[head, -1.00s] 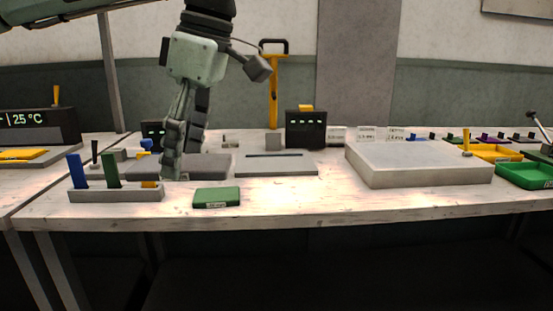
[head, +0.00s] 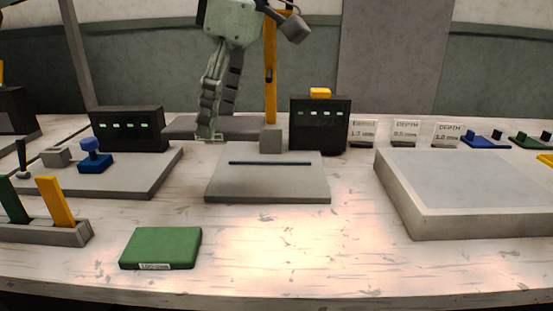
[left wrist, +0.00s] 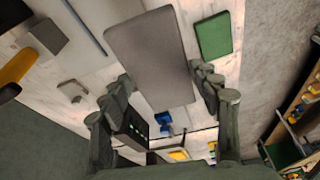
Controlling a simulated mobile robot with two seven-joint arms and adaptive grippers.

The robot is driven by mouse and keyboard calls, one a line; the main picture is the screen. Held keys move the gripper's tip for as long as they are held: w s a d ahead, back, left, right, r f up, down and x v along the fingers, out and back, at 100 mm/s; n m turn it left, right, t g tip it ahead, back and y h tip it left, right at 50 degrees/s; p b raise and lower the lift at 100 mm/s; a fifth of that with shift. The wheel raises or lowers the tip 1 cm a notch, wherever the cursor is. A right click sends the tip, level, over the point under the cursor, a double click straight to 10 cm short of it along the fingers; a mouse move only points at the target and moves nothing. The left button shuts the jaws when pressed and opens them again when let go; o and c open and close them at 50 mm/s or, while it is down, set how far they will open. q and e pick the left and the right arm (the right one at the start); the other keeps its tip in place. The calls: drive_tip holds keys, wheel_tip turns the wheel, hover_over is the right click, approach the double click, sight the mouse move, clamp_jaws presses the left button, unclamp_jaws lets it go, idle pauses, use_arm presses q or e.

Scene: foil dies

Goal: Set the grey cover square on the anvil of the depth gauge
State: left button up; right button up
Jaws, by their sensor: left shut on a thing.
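My left gripper (head: 211,136) is shut on the grey cover (head: 183,126), a flat slab with rounded corners. In the left wrist view the cover (left wrist: 150,55) lies between the two fingers (left wrist: 160,88). In the head view the fingers hide part of it. It shows just left of and partly behind a small grey block (head: 271,140) at the foot of a yellow upright (head: 271,75). These look like the anvil and post of the depth gauge. The block also shows in the left wrist view (left wrist: 48,37), apart from the cover. My right gripper is not in view.
A slotted grey plate (head: 268,188) lies in front of the block. A black display (head: 320,125) stands to its right, another (head: 127,130) to the left. A green box (head: 161,248) and a pale raised slab (head: 470,185) flank clear bench.

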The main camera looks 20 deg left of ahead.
use_arm(q)
drive_tip(key=w+d+f, duration=0.1)
drive_tip(key=w+f, duration=0.1)
drive_tip(key=w, duration=0.1)
drive_tip(key=w+d+f, duration=0.2)
drive_tip(key=w, duration=0.1)
drive_tip(key=w+d+f, duration=0.2)
drive_tip(key=w, duration=0.1)
drive_tip(key=shift+w+f+b, duration=0.1)
drive_tip(key=shift+f+b, duration=0.15)
drive_tip(key=shift+b, duration=0.05)
drive_tip(key=shift+w+f, duration=0.1)
drive_tip(key=shift+f, duration=0.05)
wheel_tip(320, 180, down, 3)
drive_tip(key=shift+f, duration=0.4)
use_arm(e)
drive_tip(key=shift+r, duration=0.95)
